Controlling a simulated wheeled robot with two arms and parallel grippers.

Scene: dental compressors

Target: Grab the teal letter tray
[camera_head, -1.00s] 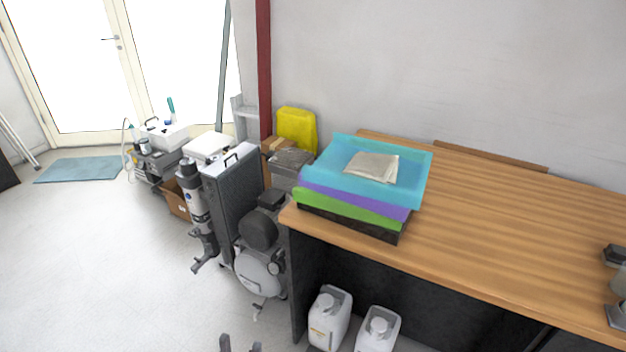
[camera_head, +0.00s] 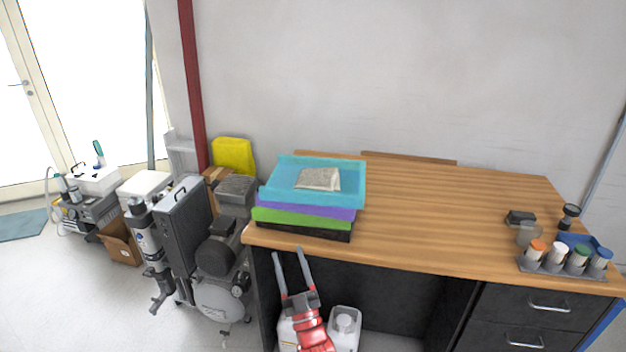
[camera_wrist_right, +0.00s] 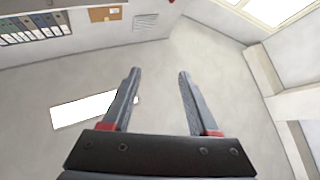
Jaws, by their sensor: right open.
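The teal letter tray (camera_head: 279,183) is the top one of a stack at the left end of the wooden desk. A flat, pale greyish item (camera_head: 318,179) lies in it. Under it are a purple tray (camera_head: 340,209), a green tray (camera_head: 290,217) and a black tray (camera_head: 320,231). My right gripper (camera_head: 289,254) is open and empty in front of the desk's front edge, below the stack and apart from it. In the right wrist view its two fingers (camera_wrist_right: 156,72) are spread with nothing between them. My left gripper is not in view.
The wooden desk (camera_head: 430,215) is clear right of the stack. At its right end stand a rack of capped bottles (camera_head: 562,262) and small dark items. White canisters (camera_head: 344,325) stand under the desk. A compressor (camera_head: 217,290) and other equipment stand left of it.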

